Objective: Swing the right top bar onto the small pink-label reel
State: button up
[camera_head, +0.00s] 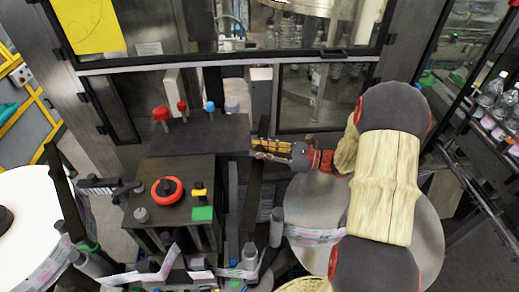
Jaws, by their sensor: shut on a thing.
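The right top bar (253,195) is a long dark bar standing nearly upright in the picture, right of the control box. My gripper (258,148) is shut on the bar near its upper end, reaching in from the right. My arm hides much of this reel. The bar lies to the left of the reel's disc, not across it.
A control box (147,177) with a red knob (166,188) stands left of the bar. A large white reel (25,205) is at the far left, beside another dark bar (64,190). A framed glass guard (230,65) stands behind. Bottles (493,95) line the right side.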

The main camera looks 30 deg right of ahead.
grip_shut()
dwell(0.4)
jog(key=shift+s+d+t, duration=0.3)
jog(key=shift+d, duration=0.1)
jog(key=s+d+m+t+h, duration=0.2)
jog(key=s+d+m+h, duration=0.2)
jog(key=s+h, duration=0.2)
jog(key=s+d+m+t+h+p, duration=0.1)
jog(key=s+d+m+t+h, duration=0.2)
jog(key=s, duration=0.6)
jog(key=shift+s+d+m+h, duration=0.15)
jog(key=shift+d+m+h, duration=0.75)
jog(key=shift+d+h, duration=0.55)
jog(key=shift+a, duration=0.2)
